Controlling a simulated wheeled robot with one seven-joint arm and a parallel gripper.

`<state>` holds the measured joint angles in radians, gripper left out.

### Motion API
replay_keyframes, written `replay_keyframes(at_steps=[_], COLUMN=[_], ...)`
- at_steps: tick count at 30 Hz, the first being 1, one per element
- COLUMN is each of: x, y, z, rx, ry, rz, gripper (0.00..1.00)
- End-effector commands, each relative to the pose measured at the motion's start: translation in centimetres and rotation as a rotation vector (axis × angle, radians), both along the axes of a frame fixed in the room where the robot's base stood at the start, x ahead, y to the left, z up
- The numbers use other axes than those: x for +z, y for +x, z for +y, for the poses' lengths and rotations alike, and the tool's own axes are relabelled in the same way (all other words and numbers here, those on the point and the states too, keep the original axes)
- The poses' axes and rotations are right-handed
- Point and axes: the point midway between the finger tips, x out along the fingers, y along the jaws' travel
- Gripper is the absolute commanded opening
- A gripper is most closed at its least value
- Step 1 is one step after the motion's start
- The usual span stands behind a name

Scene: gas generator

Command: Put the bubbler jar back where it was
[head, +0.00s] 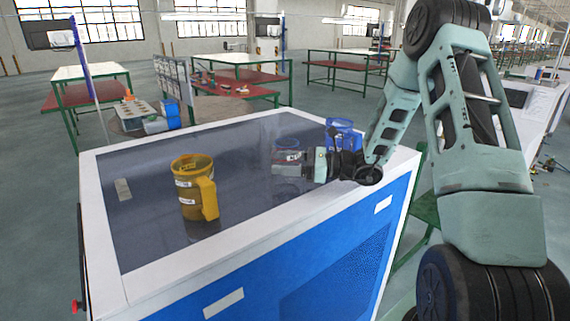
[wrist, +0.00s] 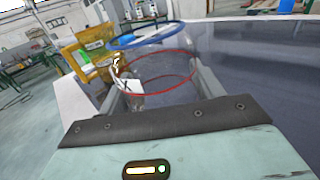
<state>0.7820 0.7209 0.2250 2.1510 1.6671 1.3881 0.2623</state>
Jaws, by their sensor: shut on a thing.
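The bubbler jar (head: 287,157), as I take it, is a clear jar with a blue rim and a red ring. It is at the right part of the dark cabinet top (head: 150,230). My gripper (head: 304,163) reaches it from the right and is shut on it. In the wrist view the jar (wrist: 155,62) is between my two fingers, and its blue rim faces up, slightly tilted in the picture. I cannot tell whether its base touches the top.
A yellow jug (head: 194,188) with a handle stands left of the bubbler jar; it also shows in the wrist view (wrist: 88,60). A blue jug (head: 343,131) stands behind my gripper. The left and back of the dark top are mostly clear. A white border edges it.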

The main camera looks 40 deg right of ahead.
Motion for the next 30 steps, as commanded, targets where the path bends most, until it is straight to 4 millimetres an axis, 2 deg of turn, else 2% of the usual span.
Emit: replay_keyframes(at_steps=[4, 15, 16, 18, 28, 30], x=[-1.0, -1.5, -1.4, -1.4, -0.9, -1.3], y=[0.0, 0.0, 0.0, 0.0, 0.0, -0.5], z=[0.1, 0.0, 0.0, 0.0, 0.0, -0.6], rx=[0.001, 0.000, 0.000, 0.000, 0.001, -0.003], ry=[0.001, 0.000, -0.001, -0.001, -0.001, -0.001], rz=[-0.001, -0.001, -0.001, -0.001, -0.001, -0.001], gripper=[0.33, 0.33, 0.74, 0.88, 0.88, 0.88])
